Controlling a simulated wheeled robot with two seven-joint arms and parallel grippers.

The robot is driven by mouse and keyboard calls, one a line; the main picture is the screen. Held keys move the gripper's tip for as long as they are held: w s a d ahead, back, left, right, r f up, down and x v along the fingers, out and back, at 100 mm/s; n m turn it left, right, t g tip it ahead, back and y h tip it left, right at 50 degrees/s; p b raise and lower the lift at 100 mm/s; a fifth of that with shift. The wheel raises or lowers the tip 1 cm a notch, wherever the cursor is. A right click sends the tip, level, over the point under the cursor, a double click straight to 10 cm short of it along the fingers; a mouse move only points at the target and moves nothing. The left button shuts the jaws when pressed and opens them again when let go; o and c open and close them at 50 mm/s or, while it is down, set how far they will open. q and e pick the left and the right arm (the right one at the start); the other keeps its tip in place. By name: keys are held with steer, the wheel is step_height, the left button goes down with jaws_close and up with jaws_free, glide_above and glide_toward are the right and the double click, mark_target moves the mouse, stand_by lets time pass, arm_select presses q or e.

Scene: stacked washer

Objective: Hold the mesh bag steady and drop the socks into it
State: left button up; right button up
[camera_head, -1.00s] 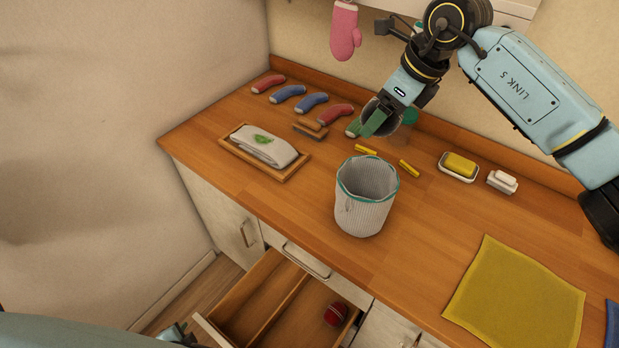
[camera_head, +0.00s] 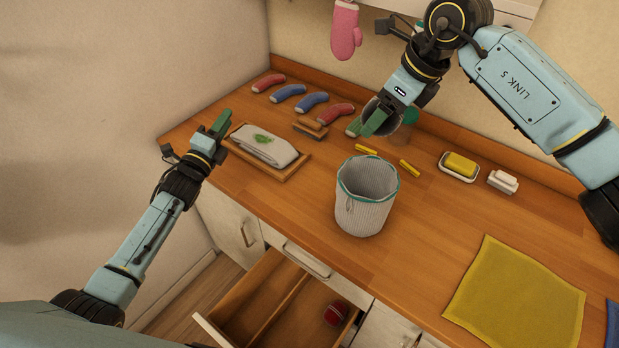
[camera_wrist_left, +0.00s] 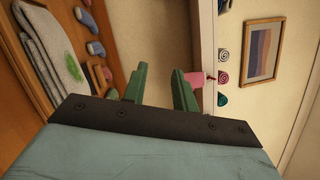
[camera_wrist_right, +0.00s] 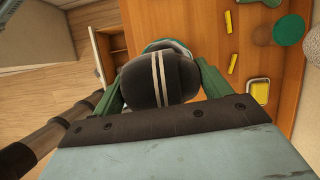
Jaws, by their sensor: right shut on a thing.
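The pale mesh bag (camera_head: 364,212) with a teal rim stands upright and open on the counter; no sock shows inside. Its rim shows behind the held thing in the right wrist view (camera_wrist_right: 165,45). My right gripper (camera_head: 368,126) is shut on a dark grey sock with white stripes (camera_wrist_right: 160,80), behind the bag and above the counter. Red (camera_head: 268,83), blue (camera_head: 288,93), blue (camera_head: 312,102) and red (camera_head: 336,114) socks lie in a row at the back left. My left gripper (camera_head: 221,122) is open and empty at the counter's left end, apart from the bag.
A wooden tray (camera_head: 283,178) with a folded towel (camera_head: 264,147) lies at left. A drawer (camera_head: 250,310) is open in front. A yellow cloth (camera_head: 515,297) lies at right.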

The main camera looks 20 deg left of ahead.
mark_target(363, 200)
arm_select(q)
steer(key=d+r+m+g+h, duration=0.3)
steer(key=d+r+m+h, duration=0.2)
steer(key=d+m+h, duration=0.35)
steer(key=d+r+m+g+h, duration=0.4)
steer(key=d+m+h, duration=0.1)
steer(key=d+m, duration=0.5)
steer(key=s+d+f+m+g+y, duration=0.3)
steer(key=s+d+f+m+g, duration=0.3)
steer(key=s+f+m+g, duration=0.45)
steer(key=shift+g+h, duration=0.25)
steer(key=shift+g, duration=0.1)
steer(key=x, duration=0.7)
steer(key=s+r+x, duration=0.1)
steer(key=x, duration=0.3)
steer(key=shift+d+r, duration=0.1)
steer(key=shift+d, duration=0.25)
jaws_close()
